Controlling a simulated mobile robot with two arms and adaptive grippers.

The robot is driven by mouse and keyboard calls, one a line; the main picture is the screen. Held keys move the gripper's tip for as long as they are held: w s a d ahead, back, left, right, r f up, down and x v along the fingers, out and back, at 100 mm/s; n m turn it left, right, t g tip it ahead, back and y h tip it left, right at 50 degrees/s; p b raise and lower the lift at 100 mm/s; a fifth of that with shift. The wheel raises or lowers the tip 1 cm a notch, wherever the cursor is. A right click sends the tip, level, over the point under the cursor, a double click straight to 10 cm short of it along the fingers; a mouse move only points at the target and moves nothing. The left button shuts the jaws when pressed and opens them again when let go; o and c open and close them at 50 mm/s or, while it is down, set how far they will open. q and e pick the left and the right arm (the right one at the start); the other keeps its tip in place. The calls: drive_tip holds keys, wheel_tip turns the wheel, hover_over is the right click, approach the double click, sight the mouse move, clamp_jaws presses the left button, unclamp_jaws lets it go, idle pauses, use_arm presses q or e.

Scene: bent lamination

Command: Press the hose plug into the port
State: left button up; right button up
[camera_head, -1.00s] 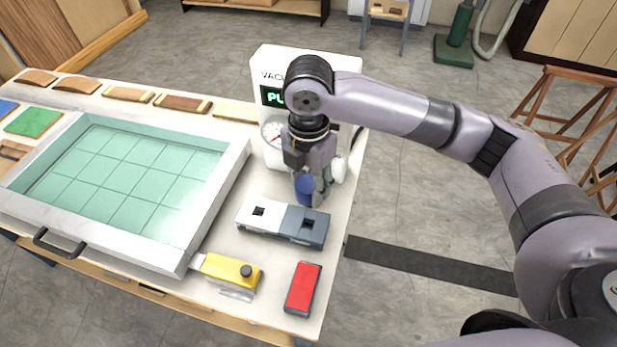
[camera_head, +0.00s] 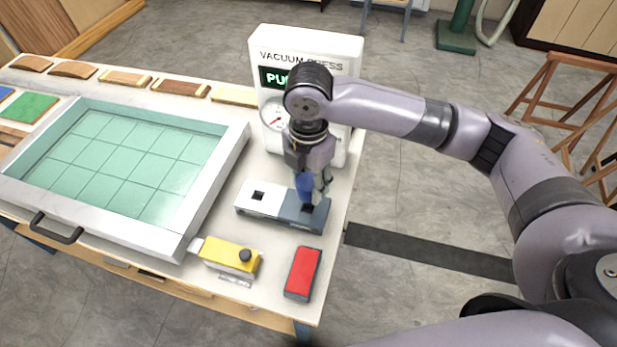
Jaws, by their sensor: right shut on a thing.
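My right gripper (camera_head: 316,196) is shut on a blue piece (camera_head: 305,186), which looks like the hose plug. It points down over the blue-grey half (camera_head: 315,218) of a two-part block. The blue piece's lower end is at or just above that half's hole; I cannot tell whether it is inside. The block's white half (camera_head: 262,191) has an open square hole. A yellow fitting (camera_head: 225,256) with a black knob is joined to the frame's corner; I cannot tell which opening is the port. My left gripper is not in view.
The vacuum press (camera_head: 330,48) stands behind the gripper. A white frame (camera_head: 212,190) with a green sheet fills the table's left. A red-topped block (camera_head: 303,272) lies near the front right edge. Wooden strips (camera_head: 181,87) line the back.

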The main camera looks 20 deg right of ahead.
drive_tip(key=shift+w+a+r+p, duration=0.1)
drive_tip(key=shift+w+a+p, duration=0.3)
drive_tip(key=shift+a, duration=0.2)
drive_tip(key=shift+w+a+p, duration=0.25)
drive_tip(key=shift+w+a, duration=0.25)
drive_tip(key=shift+a, duration=0.25)
drive_tip(key=shift+w+a+p, duration=0.25)
drive_tip(key=shift+w+a, duration=0.2)
drive_tip(key=shift+a, duration=0.3)
drive_tip(key=shift+w+a+p, duration=0.25)
drive_tip(key=shift+w+a, duration=0.4)
drive_tip(key=shift+a, duration=0.3)
drive_tip(key=shift+w+a+p, duration=0.2)
drive_tip(key=shift+w+a, duration=0.45)
drive_tip(key=shift+a, duration=0.3)
drive_tip(key=shift+w+a, duration=0.7)
drive_tip(key=shift+a, duration=0.3)
drive_tip(key=shift+f, duration=1)
